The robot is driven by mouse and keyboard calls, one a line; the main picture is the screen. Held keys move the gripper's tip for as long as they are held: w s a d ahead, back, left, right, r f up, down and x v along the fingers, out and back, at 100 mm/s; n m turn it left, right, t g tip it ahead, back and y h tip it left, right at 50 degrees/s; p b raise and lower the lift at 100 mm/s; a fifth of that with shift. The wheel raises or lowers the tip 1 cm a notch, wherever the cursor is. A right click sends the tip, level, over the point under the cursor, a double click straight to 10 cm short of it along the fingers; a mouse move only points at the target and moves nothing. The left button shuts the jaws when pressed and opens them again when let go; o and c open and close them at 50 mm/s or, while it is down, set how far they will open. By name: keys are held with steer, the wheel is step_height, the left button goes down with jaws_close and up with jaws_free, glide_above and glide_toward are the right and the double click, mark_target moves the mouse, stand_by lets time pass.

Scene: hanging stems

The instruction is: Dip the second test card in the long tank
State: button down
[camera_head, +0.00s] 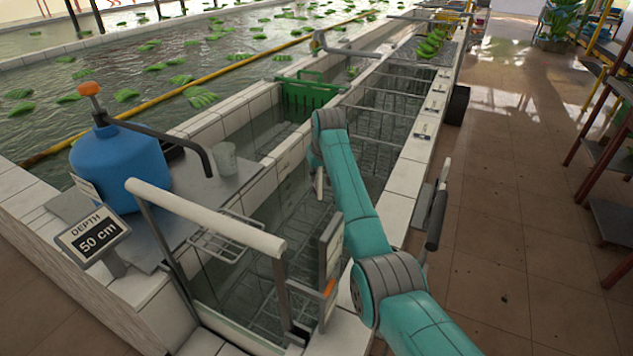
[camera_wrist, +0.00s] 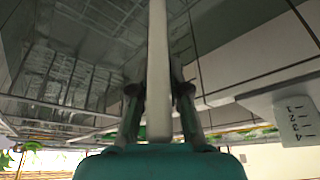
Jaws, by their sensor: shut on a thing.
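My gripper (camera_wrist: 158,90) is shut on a pale, narrow strip (camera_wrist: 158,45) in the wrist view; whether it is a test card seen edge-on, I cannot tell. In the head view my teal arm hides most of the gripper, and a small pale piece (camera_head: 319,183) shows below the wrist, over the water. The long tank (camera_head: 408,178) has a white tiled rim and wire racks in its water. Several small marked cards (camera_head: 423,131) lie along its right rim. A card with printed marks (camera_wrist: 297,121) shows at the right of the wrist view.
A green basket (camera_head: 310,92) sits in the tank's left channel. A blue jug (camera_head: 122,165), a clear cup (camera_head: 224,158) and a "50 cm" depth sign (camera_head: 95,240) stand at the left. A white rail (camera_head: 205,215) crosses the near end.

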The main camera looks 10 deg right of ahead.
steer(key=shift+r, duration=7.3)
